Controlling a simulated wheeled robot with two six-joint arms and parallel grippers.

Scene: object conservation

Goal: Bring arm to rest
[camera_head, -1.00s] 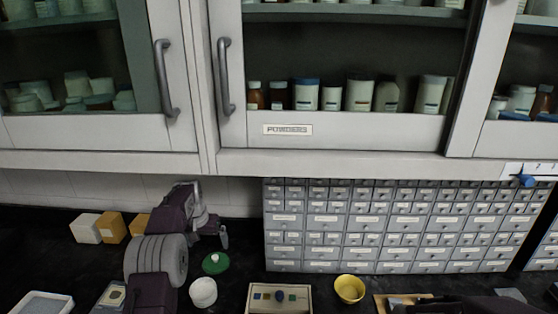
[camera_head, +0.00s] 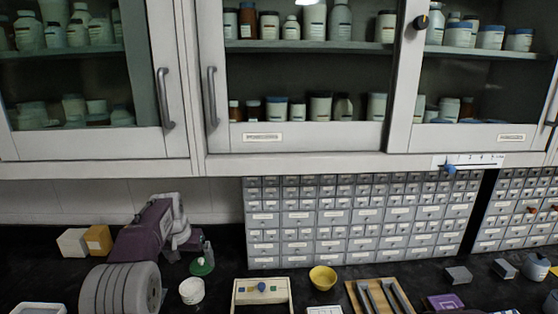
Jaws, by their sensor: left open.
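My left arm comes in from the lower left in the head view. My left gripper (camera_head: 200,246) is open over the black bench, by the green lid with a white knob (camera_head: 202,266). I see nothing held in it. It is too small to tell whether it touches the lid. A white round jar (camera_head: 192,291) stands just in front of the lid. My right gripper is not in view.
A yellow bowl (camera_head: 322,278) and a cream box with coloured knobs (camera_head: 262,290) stand on the bench. A wooden tray (camera_head: 353,296) lies to the right. A drawer cabinet (camera_head: 350,220) and glass-doored cupboards (camera_head: 300,161) stand behind. Yellow (camera_head: 97,240) and white blocks (camera_head: 73,242) are left.

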